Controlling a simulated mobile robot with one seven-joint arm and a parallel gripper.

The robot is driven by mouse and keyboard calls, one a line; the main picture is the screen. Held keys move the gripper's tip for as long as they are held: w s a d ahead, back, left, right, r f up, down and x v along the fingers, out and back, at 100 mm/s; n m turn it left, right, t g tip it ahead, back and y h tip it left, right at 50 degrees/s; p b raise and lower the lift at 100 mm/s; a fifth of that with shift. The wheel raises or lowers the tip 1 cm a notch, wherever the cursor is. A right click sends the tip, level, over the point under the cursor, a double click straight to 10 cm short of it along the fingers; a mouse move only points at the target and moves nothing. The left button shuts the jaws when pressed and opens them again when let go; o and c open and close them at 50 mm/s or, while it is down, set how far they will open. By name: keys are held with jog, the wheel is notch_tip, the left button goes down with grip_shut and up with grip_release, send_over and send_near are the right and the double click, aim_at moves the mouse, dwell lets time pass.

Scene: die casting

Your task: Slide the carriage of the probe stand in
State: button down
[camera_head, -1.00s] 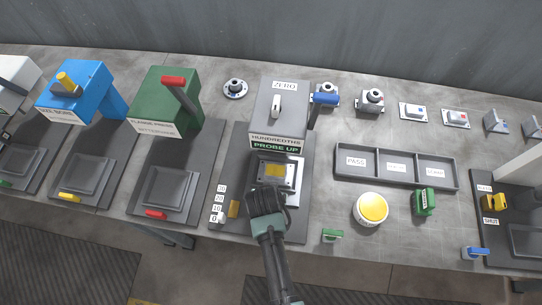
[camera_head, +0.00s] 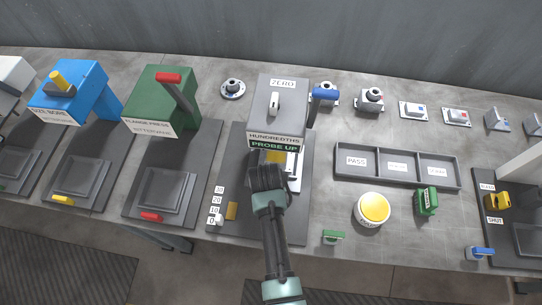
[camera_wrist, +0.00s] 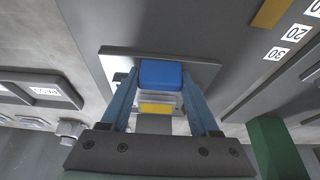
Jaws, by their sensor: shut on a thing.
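The probe stand (camera_head: 278,100) is a grey housing with labels reading ZERO, HUNDREDTHS and PROBE UP, and a blue-tipped lever (camera_head: 325,97) on its right. Its light carriage (camera_head: 294,168) lies on the dark base below the housing, with a yellow patch (camera_head: 275,156) partly under the housing's front. My gripper (camera_head: 264,168) is over the carriage's front and hides much of it. In the wrist view my gripper (camera_wrist: 161,95) is shut on the carriage's blue handle (camera_wrist: 160,73), between its two fingers. The carriage plate (camera_wrist: 204,70) shows around the handle.
The green flange press (camera_head: 158,100) stands left of the probe stand. A three-part tray (camera_head: 400,178), a yellow round button (camera_head: 373,209) and a green block (camera_head: 427,201) are to the right. Number labels (camera_head: 217,201) lie on the base, left of my gripper.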

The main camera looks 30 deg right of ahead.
jog(key=shift+w+d+r, duration=0.1)
jog(key=c, duration=0.6)
grip_release()
jog(key=o, duration=0.5)
jog(key=shift+w, duration=0.1)
jog(key=v, duration=1.2)
jog(key=shift+s+r, duration=0.25)
jog(key=shift+r, duration=0.05)
